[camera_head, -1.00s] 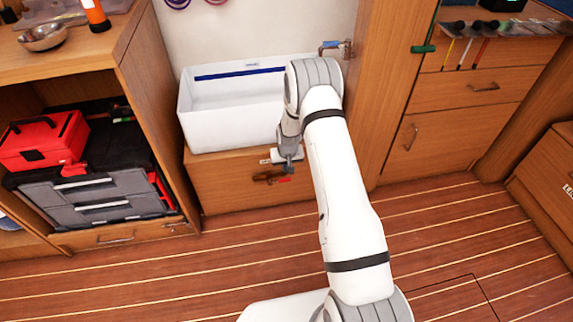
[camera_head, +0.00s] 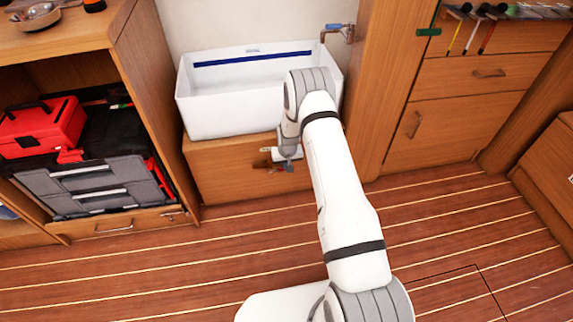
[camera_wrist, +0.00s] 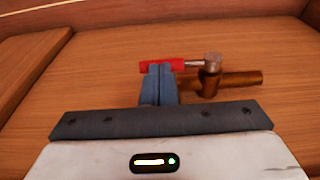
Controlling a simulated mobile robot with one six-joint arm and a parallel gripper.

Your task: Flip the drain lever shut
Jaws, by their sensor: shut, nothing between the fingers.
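The drain lever (camera_wrist: 146,65) has a red grip and a metal arm joined to a brass valve with a short pipe (camera_wrist: 240,78). In the wrist view it lies crosswise, with the pipe running off to the right. The valve also shows in the head view (camera_head: 262,163), low on the wooden front below the white basin (camera_head: 225,115). My gripper (camera_wrist: 160,69) is shut and empty. Its fingertips overlap the middle of the red grip; I cannot tell whether they touch it. In the head view my gripper (camera_head: 287,166) hides the red grip.
A cabinet with a red toolbox (camera_head: 45,127) and grey drawer case (camera_head: 95,185) stands at left. A tap (camera_head: 337,30) is above the basin's right end. Wooden drawers (camera_head: 465,75) are at right. The plank floor (camera_head: 150,270) is clear.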

